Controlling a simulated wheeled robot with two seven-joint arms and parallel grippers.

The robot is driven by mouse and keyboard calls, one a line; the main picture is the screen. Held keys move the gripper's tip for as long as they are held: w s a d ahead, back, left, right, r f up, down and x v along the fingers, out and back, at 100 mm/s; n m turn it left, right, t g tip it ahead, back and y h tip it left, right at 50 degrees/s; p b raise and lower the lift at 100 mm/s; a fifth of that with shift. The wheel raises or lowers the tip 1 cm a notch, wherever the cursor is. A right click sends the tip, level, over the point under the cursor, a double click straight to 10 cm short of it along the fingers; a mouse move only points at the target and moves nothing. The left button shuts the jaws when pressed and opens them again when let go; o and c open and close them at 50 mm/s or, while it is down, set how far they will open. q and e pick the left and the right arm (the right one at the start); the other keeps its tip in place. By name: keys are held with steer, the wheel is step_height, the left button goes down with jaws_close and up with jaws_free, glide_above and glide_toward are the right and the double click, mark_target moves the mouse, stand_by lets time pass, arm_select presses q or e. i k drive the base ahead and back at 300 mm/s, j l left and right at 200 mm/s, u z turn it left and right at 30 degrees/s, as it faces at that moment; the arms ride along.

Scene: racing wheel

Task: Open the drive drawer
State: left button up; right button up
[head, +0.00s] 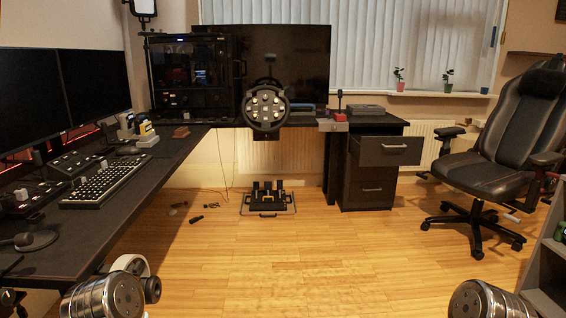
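A dark drawer cabinet (367,193) stands under the right end of the desk, beyond the open floor. Its top drawer (388,156) has a front that stands out to the right of the lower drawer (370,183), so it looks pulled part way out. The inside of the top drawer cannot be made out. No label tells which one is the drive drawer. Only silver, round parts of my arms show at the bottom left and bottom right edges, far from the cabinet. My gripper fingers are not visible.
A racing wheel (265,107) is mounted at the desk's far edge, with pedals (268,199) on the floor below. A black chair (505,150) stands right of the cabinet. A long desk (75,221) runs along the left. The middle wooden floor (310,260) is clear.

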mark_target(220, 96)
steer(key=i, duration=2.15)
steer(key=i+u, duration=0.15)
steer(key=i, duration=0.35)
steer(key=i+l+u, duration=0.15)
steer(key=i, duration=0.3)
steer(key=i+l+u, duration=0.1)
steer(key=i, duration=0.4)
steer(key=i+l+u, duration=0.15)
steer(key=i, duration=0.3)
steer(key=l, duration=0.1)
